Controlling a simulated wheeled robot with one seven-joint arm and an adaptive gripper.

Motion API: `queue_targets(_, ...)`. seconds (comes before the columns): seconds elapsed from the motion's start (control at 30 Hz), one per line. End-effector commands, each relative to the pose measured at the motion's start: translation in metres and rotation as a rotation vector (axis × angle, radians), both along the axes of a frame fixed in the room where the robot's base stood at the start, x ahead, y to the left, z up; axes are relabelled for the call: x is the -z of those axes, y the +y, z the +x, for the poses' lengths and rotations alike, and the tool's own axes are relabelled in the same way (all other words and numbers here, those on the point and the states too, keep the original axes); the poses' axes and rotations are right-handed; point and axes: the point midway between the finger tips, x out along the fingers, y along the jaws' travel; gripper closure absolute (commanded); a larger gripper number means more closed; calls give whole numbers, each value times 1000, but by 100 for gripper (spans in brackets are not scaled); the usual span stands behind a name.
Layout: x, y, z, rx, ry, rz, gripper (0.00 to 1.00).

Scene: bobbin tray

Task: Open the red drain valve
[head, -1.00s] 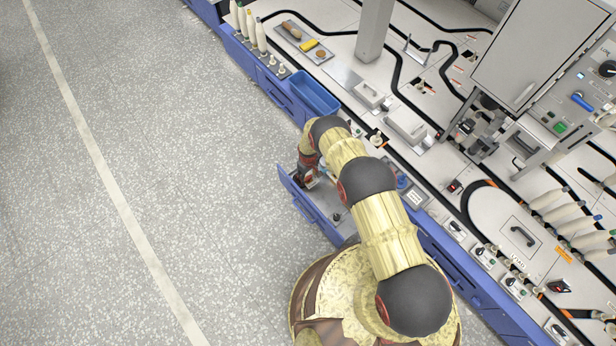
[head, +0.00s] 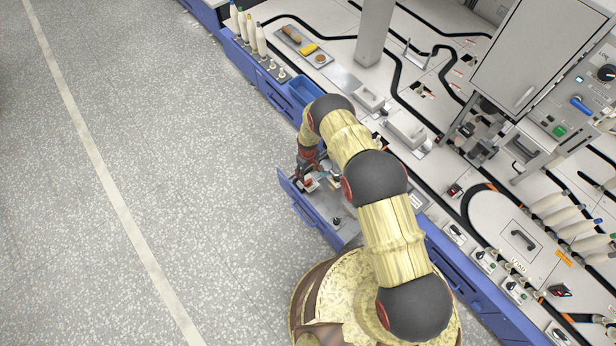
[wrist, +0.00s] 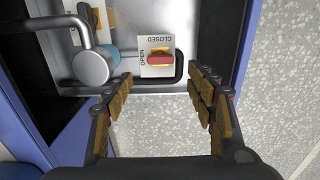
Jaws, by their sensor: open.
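The red valve handle (wrist: 160,59) sits on a yellow base on a white plate (wrist: 146,70) marked OPEN at the left and CLOSED at the top, upside down, in the wrist view. The handle lies lengthwise across the picture, in line with the OPEN word. My gripper (wrist: 161,79) is open and empty. Its two fingers are spread to either side, just below the plate in the picture, with the handle beyond the tips. In the head view, my gripper (head: 311,166) is over the pulled-out drawer (head: 334,226), and my arm hides part of it.
Blue drawer walls (wrist: 235,40) lie close to the fingers. The grey floor (head: 200,180) left of the drawer is clear.

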Motion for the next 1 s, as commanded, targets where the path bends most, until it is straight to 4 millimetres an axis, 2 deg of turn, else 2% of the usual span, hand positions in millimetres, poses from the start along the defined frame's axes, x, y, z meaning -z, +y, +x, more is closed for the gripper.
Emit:
queue_targets(0.1,-16,0,0,0,0,0,44)
queue_targets(0.3,-31,0,0,0,1,-1,44)
queue_targets(1.0,-33,0,-1,10,2,0,44)
